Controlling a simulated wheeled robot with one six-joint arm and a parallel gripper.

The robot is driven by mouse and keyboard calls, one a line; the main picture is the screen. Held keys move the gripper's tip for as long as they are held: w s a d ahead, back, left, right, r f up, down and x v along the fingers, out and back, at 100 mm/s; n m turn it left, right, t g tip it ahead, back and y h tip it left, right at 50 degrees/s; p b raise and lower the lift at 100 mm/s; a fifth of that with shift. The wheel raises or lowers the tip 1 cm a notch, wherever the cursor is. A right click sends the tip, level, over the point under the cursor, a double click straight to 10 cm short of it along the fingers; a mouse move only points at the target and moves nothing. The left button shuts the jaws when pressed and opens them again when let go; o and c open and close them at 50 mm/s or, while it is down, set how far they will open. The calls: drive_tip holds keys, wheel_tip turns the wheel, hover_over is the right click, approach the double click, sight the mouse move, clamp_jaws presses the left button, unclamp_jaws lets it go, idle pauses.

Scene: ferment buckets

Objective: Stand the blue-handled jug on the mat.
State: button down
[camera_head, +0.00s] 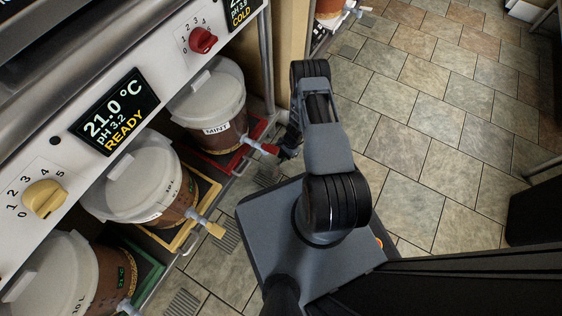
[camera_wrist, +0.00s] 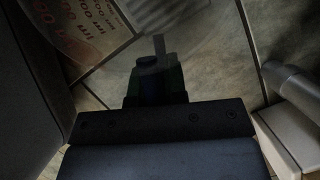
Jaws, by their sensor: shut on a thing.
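My gripper (camera_wrist: 155,84) is shut on a dark, bluish handle in the middle of the wrist view. The clear wall of the jug (camera_wrist: 80,38) shows beyond it at the upper left, with pinkish-red and dark measuring print. The view is dim, and the jug's base is not visible, so I cannot tell what is under it. In the head view my gripper is mostly hidden behind my arm, near the red-tapped bucket, and the jug cannot be made out. I cannot make out the mat in either view.
White-lidded buckets stand at the left: one marked MINT (camera_head: 212,105), one on a yellow tray (camera_head: 190,228), and one on a green tray (camera_head: 150,262). The control panel (camera_head: 85,140) overhangs them. Open tiled floor (camera_head: 430,120) lies at the right. A dark object (camera_head: 535,212) stands at the right edge.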

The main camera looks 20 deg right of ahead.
sight(274, 164)
drive_tip(key=shift+s+a, duration=0.1)
drive_tip(key=shift+a, duration=0.25)
drive_tip(key=f+b, duration=0.1)
drive_tip(key=f, duration=0.1)
drive_tip(key=f+b, duration=0.1)
drive_tip(key=shift+s+a+f+b, duration=0.1)
drive_tip(key=shift+a+f+b, duration=0.15)
drive_tip(key=shift+f+b, duration=0.1)
drive_tip(key=shift+r, duration=0.1)
drive_tip(key=c, duration=1.2)
unclamp_jaws()
drive_tip(key=shift+o, duration=0.2)
